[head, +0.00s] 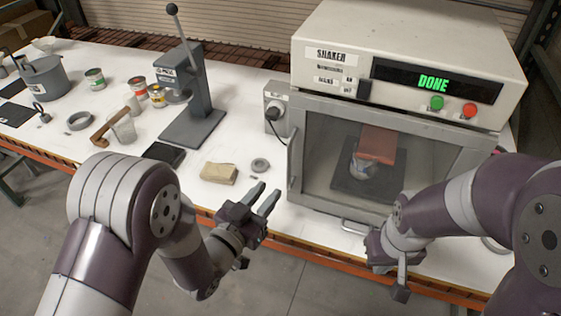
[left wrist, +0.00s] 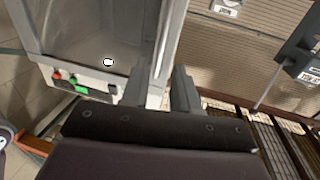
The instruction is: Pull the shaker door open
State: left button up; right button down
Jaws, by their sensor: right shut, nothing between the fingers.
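The shaker (head: 345,62) is a pale box at the right with a green DONE display. Its grey-framed door (head: 340,112) has a clear window and looks shut. A vertical handle (head: 292,165) is at the door's left edge. A can (head: 363,165) sits inside under a reddish plate. My left gripper (head: 270,197) is open and empty, in front of and slightly left of the handle. In the left wrist view, the door edge (left wrist: 165,45) shows beyond and between the open fingers. My right gripper (head: 386,278) is shut at the front table edge, below the door.
A grey box with a cable (head: 276,105) stands left of the shaker. A lever press (head: 190,105) stands further left. A metal bar (head: 357,228) lies below the door.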

aim_at(288, 166)
pick_arm(q)
jog(key=p+x, duration=0.2)
jog(key=x, duration=0.7)
jog(key=shift+w, duration=0.3)
jog(key=shift+w+d+f+p, duration=0.1)
jog(key=shift+w+d+p, duration=0.25)
jog(key=shift+w, duration=0.15)
jog(key=shift+a, duration=0.1)
grip_shut()
